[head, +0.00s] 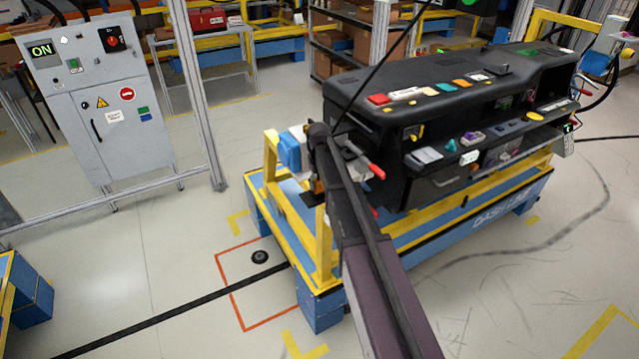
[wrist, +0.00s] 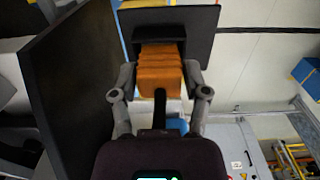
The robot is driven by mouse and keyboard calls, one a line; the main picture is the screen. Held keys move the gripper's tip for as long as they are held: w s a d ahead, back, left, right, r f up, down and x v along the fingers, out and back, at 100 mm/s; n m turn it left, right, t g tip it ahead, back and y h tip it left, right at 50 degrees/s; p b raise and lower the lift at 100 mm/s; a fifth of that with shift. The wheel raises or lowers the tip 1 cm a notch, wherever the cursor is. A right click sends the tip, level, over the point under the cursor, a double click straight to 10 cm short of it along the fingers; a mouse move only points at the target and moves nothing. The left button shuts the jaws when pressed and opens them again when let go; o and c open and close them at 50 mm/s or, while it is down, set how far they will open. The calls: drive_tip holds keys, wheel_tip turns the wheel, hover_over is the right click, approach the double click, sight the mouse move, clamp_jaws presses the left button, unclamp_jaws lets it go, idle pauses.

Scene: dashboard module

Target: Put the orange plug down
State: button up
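The orange plug (wrist: 160,72) is a ribbed orange block in the middle of the wrist view. My gripper (wrist: 160,76) has one finger on each side of it and appears closed on it. The plug's far end meets a black rectangular piece (wrist: 195,22); I cannot tell whether they are joined. In the head view my gripper (head: 319,186) is at the left end of the dashboard module, above the blue and yellow cart. A little orange shows there, but my arm hides most of it.
The black dashboard module (head: 400,88) carries several coloured parts along its top and shelf. It rests on a blue cart (head: 440,238) with yellow frame posts (head: 324,250). A grey control cabinet (head: 100,110) stands at the left. The floor between is mostly clear.

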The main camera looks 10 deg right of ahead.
sight(319, 181)
drive_tip(key=shift+o, duration=0.3)
drive_tip(key=shift+r, duration=0.15)
wheel_tip(319, 181, up, 12)
drive_tip(key=p, duration=1.2)
idle(0.8)
drive_tip(key=s+m, duration=0.3)
drive_tip(key=s, duration=2.6)
drive_tip(key=shift+m, duration=0.3)
drive_tip(key=shift+d, duration=0.1)
wheel_tip(319, 181, down, 5)
drive_tip(key=b, duration=0.5)
